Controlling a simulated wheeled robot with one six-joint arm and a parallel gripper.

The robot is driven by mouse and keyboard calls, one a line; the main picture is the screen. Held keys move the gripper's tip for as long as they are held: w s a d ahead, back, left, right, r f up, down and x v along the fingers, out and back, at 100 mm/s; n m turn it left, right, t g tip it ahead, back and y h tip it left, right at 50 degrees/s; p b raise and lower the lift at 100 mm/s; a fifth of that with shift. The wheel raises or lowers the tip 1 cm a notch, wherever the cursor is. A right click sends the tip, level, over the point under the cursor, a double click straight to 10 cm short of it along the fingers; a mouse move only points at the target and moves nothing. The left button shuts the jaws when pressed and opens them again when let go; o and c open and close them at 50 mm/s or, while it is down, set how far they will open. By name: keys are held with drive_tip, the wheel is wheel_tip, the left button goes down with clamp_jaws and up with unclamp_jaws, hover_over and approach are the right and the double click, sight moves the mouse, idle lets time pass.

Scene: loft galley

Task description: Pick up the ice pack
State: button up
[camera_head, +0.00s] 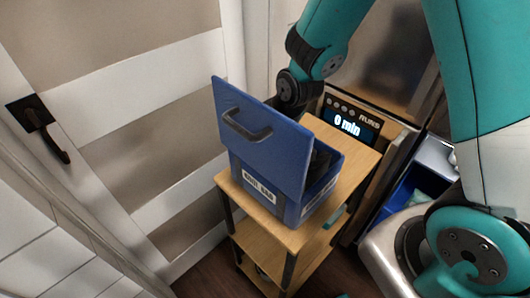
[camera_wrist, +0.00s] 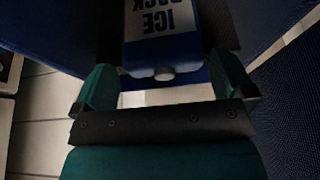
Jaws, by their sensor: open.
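The ice pack (camera_wrist: 190,48) shows at the top middle of the wrist view. It is blue, with a white label reading "ICE PACK" upside down and a pale cap at its near end. My gripper (camera_wrist: 165,78) is open, with its two teal fingers spread to the left and right near the capped end; I cannot tell whether they touch it. In the head view, a blue cool box (camera_head: 262,195) stands with its lid (camera_head: 265,115) raised. My gripper (camera_head: 320,160) is down inside the box, mostly hidden behind the lid, and the ice pack is hidden there.
The box sits on the top shelf of a wooden cart (camera_head: 348,153). An appliance with a "0 min" display (camera_head: 349,122) stands behind it. A panelled door with a dark handle (camera_head: 38,128) is at left. A blue bin (camera_head: 405,185) is at right.

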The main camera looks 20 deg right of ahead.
drive_tip(key=shift+p+x, duration=0.5)
drive_tip(key=shift+x, duration=2.1)
drive_tip(key=shift+w+a+r, duration=0.1)
drive_tip(key=shift+a, duration=0.05)
drive_tip(key=c, duration=0.8)
drive_tip(key=shift+r, duration=0.1)
